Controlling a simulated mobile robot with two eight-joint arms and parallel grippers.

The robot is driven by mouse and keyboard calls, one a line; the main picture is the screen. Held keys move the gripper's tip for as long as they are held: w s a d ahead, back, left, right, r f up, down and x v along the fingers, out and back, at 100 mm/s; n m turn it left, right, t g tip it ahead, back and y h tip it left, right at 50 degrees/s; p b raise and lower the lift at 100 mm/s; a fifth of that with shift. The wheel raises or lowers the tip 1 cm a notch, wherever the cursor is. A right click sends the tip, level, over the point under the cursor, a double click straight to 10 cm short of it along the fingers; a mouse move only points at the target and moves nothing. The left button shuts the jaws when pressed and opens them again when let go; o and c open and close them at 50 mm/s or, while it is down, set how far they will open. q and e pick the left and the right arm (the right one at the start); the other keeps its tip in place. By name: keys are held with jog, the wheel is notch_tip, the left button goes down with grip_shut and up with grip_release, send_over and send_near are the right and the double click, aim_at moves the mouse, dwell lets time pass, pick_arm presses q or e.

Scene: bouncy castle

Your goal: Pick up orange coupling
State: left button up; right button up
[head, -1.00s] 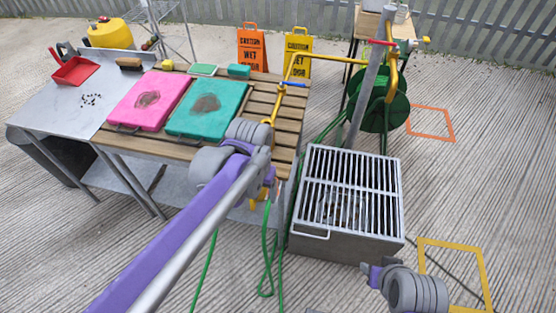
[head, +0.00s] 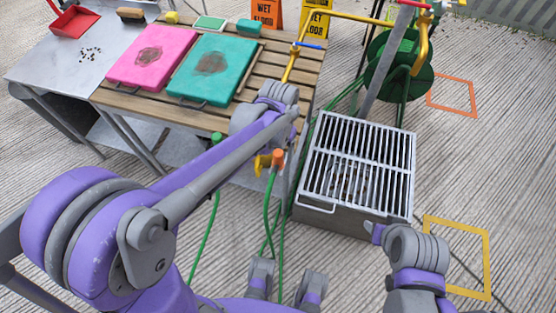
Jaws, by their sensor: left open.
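The orange coupling (head: 278,158) is a small orange piece at the top of a green hose, below the front right corner of the slatted table. A yellow fitting (head: 263,163) is just left of it. My left gripper (head: 287,128) is open, just above the coupling in the picture; its fingers are mostly hidden by the arm and wrist. I cannot tell the gap in depth. My right arm's end (head: 376,232) shows at the lower right, in front of the grill; its fingers are not clear.
The slatted table (head: 265,75) holds a pink case (head: 152,58) and a teal case (head: 212,68). The grill (head: 357,165) stands close on the right. Green hoses (head: 206,240) hang and lie below the table. A yellow floor square (head: 488,265) is at the right.

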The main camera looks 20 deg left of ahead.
aim_at(277, 166)
pick_arm(q)
jog(key=shift+a+f, duration=0.1)
jog(key=shift+f, duration=1.35)
grip_shut()
